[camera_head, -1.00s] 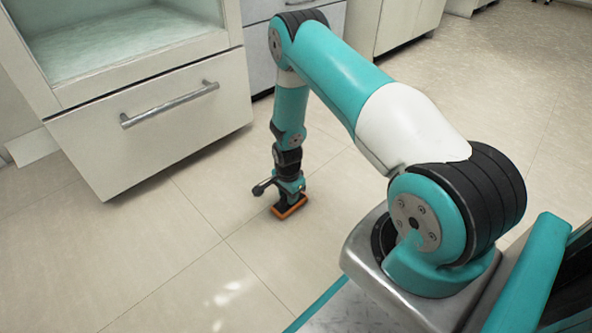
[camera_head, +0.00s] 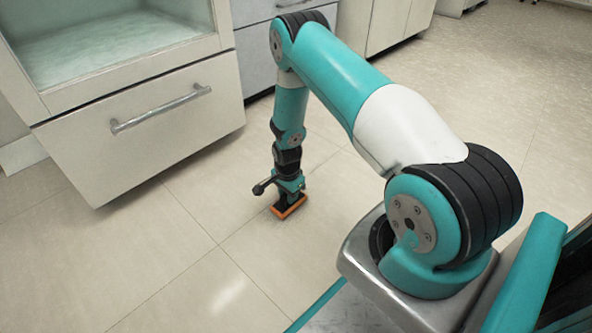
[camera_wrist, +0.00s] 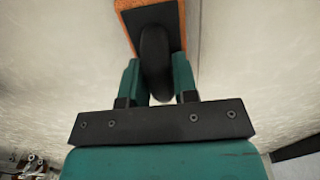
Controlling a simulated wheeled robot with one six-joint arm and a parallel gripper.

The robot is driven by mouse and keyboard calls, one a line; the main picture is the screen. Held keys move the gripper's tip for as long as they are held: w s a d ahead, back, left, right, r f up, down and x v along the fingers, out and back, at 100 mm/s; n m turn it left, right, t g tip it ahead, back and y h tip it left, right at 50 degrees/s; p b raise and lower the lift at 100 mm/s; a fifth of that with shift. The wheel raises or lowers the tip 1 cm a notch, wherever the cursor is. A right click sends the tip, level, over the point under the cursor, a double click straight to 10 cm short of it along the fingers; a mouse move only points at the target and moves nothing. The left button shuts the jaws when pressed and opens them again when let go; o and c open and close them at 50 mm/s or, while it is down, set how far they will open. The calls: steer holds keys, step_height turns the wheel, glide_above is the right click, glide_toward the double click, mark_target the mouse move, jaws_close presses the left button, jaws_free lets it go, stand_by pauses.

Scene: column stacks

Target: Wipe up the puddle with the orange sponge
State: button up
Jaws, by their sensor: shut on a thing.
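The orange sponge (camera_head: 293,208) is a flat block with a dark top and a black handle, at or just above the floor near the middle of the head view. My gripper (camera_head: 287,190) points down and is shut on the sponge's handle. In the wrist view the two teal fingers of my gripper (camera_wrist: 156,78) sit on either side of the black handle, and an orange edge of the sponge (camera_wrist: 181,38) shows at the top. No puddle is clearly visible. A bright patch lies on the floor at lower left in the head view; I cannot tell if it is liquid or glare.
A white cabinet (camera_head: 160,150) with a drawer and a bar handle (camera_head: 160,109) stands at left. More cabinets (camera_head: 390,22) line the back. The pale tiled floor (camera_head: 130,250) around the sponge is clear, with open floor to the right.

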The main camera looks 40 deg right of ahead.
steer(key=shift+d, duration=0.9)
steer(key=shift+d+r+p, duration=0.25)
steer(key=shift+r+p, duration=0.05)
steer(key=shift+p, duration=0.05)
step_height(320, 180, up, 3)
steer(key=shift+f+p, duration=0.1)
steer(key=shift+p, duration=0.65)
step_height(320, 180, up, 5)
steer(key=p, duration=0.4)
steer(key=shift+a+p, duration=0.1)
steer(key=shift+p, duration=0.3)
